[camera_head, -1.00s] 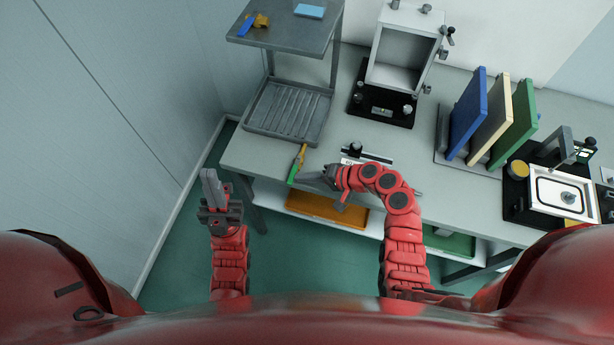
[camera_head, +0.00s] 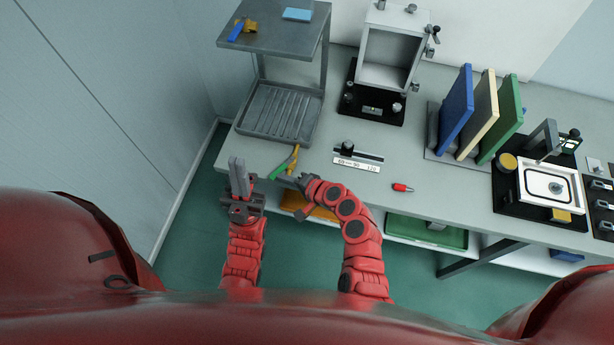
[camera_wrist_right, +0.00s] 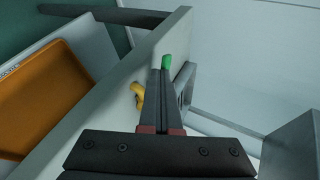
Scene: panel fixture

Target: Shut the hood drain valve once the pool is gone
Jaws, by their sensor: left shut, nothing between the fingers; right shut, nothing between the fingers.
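A grey frame at the back left has a ribbed tray (camera_head: 278,118) at its base; I make out no pool on it, but it is too small to be sure. A valve-like handle, green (camera_head: 281,169) and yellow (camera_head: 294,158), sits at the bench's front edge below the tray. My right gripper (camera_head: 278,178) is shut and empty right by it; I cannot tell whether they touch. In the right wrist view the green part (camera_wrist_right: 166,62) shows beyond the fingertips and the yellow part (camera_wrist_right: 138,94) beside them. My left gripper (camera_head: 237,162) is shut and empty, pointing up, left of the handle.
A scale strip (camera_head: 357,164) and a small red item (camera_head: 402,188) lie on the bench. Upright panels (camera_head: 457,112), an open box (camera_head: 389,60) and a device with a tray (camera_head: 549,187) stand behind and right. An orange tray (camera_wrist_right: 42,98) is below the bench.

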